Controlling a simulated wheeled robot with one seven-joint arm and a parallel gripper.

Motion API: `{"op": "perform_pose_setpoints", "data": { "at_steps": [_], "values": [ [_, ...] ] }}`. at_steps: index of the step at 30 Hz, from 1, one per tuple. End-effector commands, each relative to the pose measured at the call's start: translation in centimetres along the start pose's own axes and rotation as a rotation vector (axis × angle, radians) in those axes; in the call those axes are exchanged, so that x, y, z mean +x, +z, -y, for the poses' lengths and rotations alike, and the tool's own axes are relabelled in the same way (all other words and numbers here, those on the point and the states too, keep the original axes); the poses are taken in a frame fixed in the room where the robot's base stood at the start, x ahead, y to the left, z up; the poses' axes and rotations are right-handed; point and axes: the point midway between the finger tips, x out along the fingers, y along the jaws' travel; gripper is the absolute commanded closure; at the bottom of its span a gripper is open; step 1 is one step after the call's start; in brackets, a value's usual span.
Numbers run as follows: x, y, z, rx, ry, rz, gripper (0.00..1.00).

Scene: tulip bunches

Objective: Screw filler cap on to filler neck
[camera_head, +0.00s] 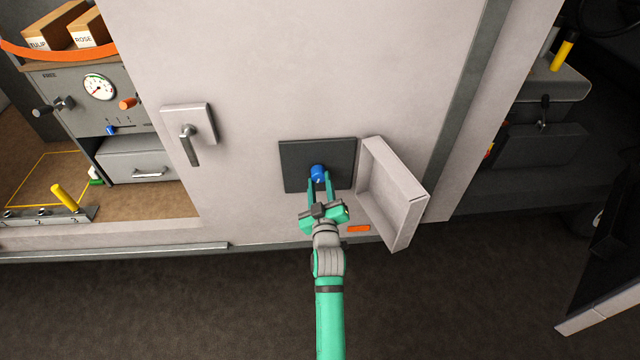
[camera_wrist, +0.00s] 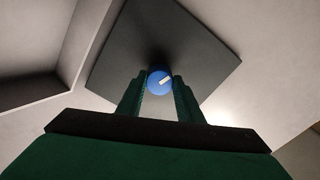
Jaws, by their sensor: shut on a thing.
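The blue filler cap (camera_head: 318,172) is at the dark square recess panel (camera_head: 296,165) in the pale vehicle side. In the wrist view the cap (camera_wrist: 160,80) shows a white mark on its face and sits between my fingers. My gripper (camera_head: 319,186) is shut on the cap, with its fingers pointing at the panel. In the wrist view the dark panel (camera_wrist: 205,45) lies right behind the cap. The filler neck is hidden behind the cap, so I cannot tell whether the cap touches it or is seated.
The open flap (camera_head: 398,200) stands out just right of the panel, close to my gripper. A door handle (camera_head: 189,135) is at the left. An orange marker (camera_head: 358,229) is below. An open compartment with a gauge (camera_head: 99,87) is far left. The ground in front is clear.

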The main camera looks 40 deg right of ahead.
Motion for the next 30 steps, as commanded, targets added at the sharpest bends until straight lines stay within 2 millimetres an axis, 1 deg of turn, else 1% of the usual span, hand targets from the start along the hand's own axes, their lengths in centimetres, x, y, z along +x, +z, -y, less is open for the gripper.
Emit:
{"op": "perform_pose_setpoints", "data": {
  "at_steps": [2,9,12,15,24,26,30],
  "values": [
    [0.0,0.02,0.08,0.049,-0.002,0.001,0.88],
    [0.03,-0.01,0.16,0.323,-0.005,0.001,0.88],
    [0.04,-0.04,0.22,0.401,-0.007,0.001,0.88],
    [0.05,-0.02,0.19,0.435,-0.006,0.002,0.88],
    [0.05,-0.03,0.19,0.449,-0.007,0.002,0.88],
    [0.05,-0.04,0.2,0.483,-0.007,0.002,0.88],
    [0.07,-0.11,0.31,0.638,-0.01,0.002,0.88]
  ]
}}
